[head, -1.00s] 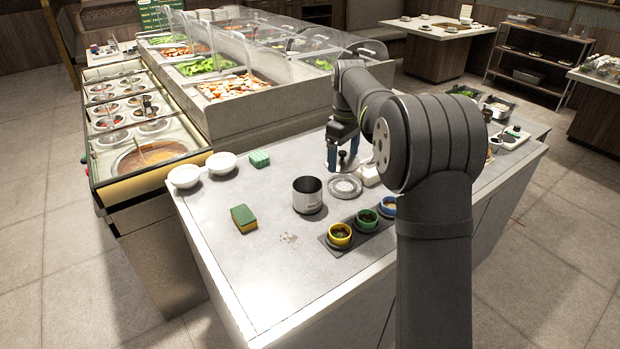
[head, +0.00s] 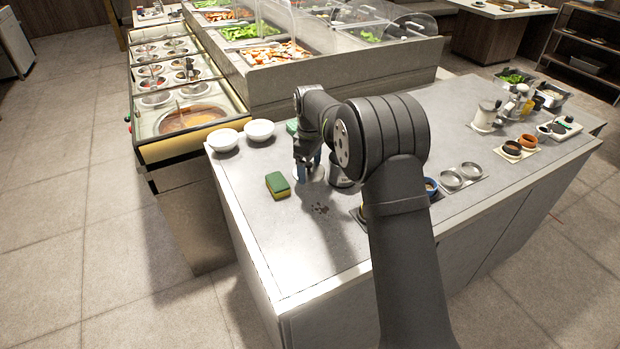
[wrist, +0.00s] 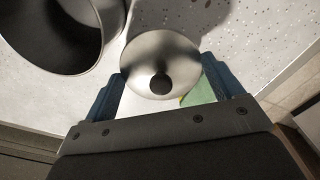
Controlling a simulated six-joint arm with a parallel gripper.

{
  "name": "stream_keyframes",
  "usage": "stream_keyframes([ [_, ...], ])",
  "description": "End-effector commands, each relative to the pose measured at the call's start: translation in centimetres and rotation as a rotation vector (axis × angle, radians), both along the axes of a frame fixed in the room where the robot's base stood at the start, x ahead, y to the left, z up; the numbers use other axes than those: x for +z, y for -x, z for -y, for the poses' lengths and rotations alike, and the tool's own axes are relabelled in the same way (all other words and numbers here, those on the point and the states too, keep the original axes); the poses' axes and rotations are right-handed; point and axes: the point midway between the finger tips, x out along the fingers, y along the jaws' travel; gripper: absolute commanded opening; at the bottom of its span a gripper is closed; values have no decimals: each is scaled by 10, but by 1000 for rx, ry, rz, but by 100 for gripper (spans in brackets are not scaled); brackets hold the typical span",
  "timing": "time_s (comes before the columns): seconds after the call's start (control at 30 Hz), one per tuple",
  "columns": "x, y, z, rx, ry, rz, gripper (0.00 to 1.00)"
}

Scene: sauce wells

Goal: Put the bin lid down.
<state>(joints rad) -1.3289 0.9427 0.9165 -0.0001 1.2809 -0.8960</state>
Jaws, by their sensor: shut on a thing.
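The bin lid (wrist: 148,56) is a round pale metal disc with a dark knob (wrist: 160,84). My gripper (wrist: 160,86) is shut on it, with a blue finger on either side of the knob in the wrist view. In the head view my gripper (head: 307,170) is low over the counter, left of the bin. The lid's rim (head: 299,178) barely shows under it there; its exact height is unclear. The open metal bin (head: 337,177) is partly hidden by my arm. In the wrist view the bin (wrist: 100,50) is at upper left, dark inside.
A green and yellow sponge (head: 278,186) lies just left of my gripper. Two white bowls (head: 223,141) stand at the counter's left corner. Dark crumbs (head: 320,208) lie in front. Small steel cups (head: 451,180) are right of my arm. The front left counter (head: 265,230) is clear.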

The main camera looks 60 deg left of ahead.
Motion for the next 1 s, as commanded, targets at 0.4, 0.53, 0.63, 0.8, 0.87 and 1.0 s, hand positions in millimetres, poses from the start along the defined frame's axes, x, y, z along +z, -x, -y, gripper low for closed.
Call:
stream_keyframes([
  [0.4,-48,0,0,-1,-1,1,63],
  [0.53,-48,0,0,-1,-1,0,63],
  [0.63,-49,0,0,-1,0,0,63],
  [0.8,-51,0,0,-1,0,0,100],
  [0.87,-51,0,0,-1,0,0,100],
  [1.0,-51,0,0,-1,0,0,100],
])
